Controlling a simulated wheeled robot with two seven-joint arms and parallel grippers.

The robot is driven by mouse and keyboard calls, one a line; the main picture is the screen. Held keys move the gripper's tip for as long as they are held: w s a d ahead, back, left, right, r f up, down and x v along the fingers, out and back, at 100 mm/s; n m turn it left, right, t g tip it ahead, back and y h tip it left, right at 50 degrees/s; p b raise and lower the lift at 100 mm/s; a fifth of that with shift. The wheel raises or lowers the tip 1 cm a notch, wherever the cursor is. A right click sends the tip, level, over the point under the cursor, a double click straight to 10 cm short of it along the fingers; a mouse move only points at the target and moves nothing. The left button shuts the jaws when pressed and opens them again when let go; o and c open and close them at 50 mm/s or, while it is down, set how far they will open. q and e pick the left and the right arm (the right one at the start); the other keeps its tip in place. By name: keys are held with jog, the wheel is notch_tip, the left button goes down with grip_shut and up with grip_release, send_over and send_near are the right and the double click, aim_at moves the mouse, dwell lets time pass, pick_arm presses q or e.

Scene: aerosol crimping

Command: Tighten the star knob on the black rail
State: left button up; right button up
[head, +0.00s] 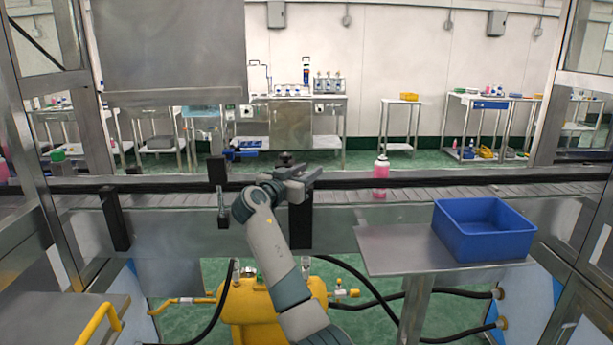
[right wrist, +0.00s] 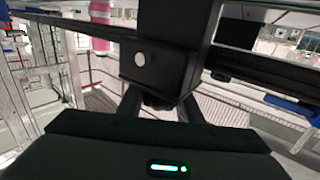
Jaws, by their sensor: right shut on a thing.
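The black rail (head: 440,178) runs across the head view along the conveyor. My right gripper (head: 296,178) is at the rail near a dark bracket (head: 301,222). In the right wrist view my right gripper's two dark fingers (right wrist: 160,108) are shut on a small dark part, which I take to be the star knob (right wrist: 157,100), just below a black block (right wrist: 158,65) with a round pale spot. The knob is mostly hidden by the fingers, and its lobes cannot be made out. My left gripper is not in view.
A pink bottle (head: 381,176) stands on the conveyor (head: 480,192) right of my gripper. Another black bracket (head: 218,185) stands close on the left. A blue bin (head: 484,230) sits on a metal side table (head: 395,250). A yellow tank (head: 265,305) with hoses is below.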

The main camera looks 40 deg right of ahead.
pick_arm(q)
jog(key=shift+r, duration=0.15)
pick_arm(e)
jog(key=o, duration=1)
jog(key=shift+s+a, duration=0.25)
jog(key=shift+a, duration=0.35)
pick_arm(q)
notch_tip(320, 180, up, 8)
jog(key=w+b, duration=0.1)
jog(key=b, duration=0.2)
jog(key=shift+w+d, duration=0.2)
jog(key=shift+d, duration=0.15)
pick_arm(e)
jog(key=v, duration=1.6)
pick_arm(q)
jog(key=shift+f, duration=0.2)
